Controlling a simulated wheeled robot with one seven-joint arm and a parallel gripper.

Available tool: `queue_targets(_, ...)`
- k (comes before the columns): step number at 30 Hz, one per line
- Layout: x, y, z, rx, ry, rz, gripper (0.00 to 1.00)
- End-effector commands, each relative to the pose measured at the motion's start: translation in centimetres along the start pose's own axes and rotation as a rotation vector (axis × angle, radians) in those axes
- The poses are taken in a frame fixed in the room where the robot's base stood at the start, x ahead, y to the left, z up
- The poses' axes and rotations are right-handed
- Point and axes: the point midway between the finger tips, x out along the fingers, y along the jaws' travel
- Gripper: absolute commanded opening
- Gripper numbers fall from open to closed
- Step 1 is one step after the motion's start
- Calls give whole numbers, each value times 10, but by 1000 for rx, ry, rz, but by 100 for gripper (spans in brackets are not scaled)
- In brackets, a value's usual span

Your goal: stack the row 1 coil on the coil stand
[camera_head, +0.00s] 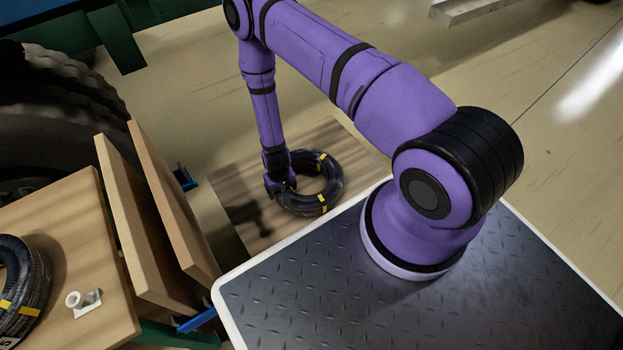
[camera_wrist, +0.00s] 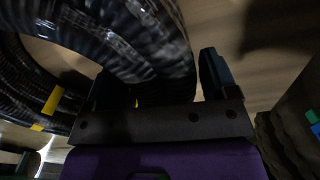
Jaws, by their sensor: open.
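A black hose coil (camera_head: 335,181) with yellow bands lies flat on a low wooden board (camera_head: 245,187). My gripper (camera_head: 279,188) is down at the coil's left side. In the wrist view, the coil (camera_wrist: 150,42) fills the upper left, and my open gripper (camera_wrist: 155,85) has one finger on each side of its hose wall. The left finger is partly hidden by the coil. A second black coil (camera_head: 38,285) with yellow bands lies on a wooden surface at the left edge, cut off by the frame. I cannot tell which coil is row 1, or pick out the coil stand for certain.
Two upright wooden panels (camera_head: 165,205) stand between the left wooden surface (camera_head: 80,235) and the low board. A small white fitting (camera_head: 82,300) lies beside the second coil. A large tyre (camera_head: 50,110) is at the upper left. The floor beyond the board is clear.

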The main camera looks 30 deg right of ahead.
Motion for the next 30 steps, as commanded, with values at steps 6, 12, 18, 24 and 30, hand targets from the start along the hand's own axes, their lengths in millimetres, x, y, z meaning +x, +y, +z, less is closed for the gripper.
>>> queue_targets(6,0,0,0,0,0,0,49)
queue_targets(12,0,1,-1,1,2,1,3)
queue_targets(18,-1,1,-1,0,2,1,3)
queue_targets(24,-4,0,-1,0,2,1,0)
queue_targets(30,-7,0,-1,0,1,0,0)
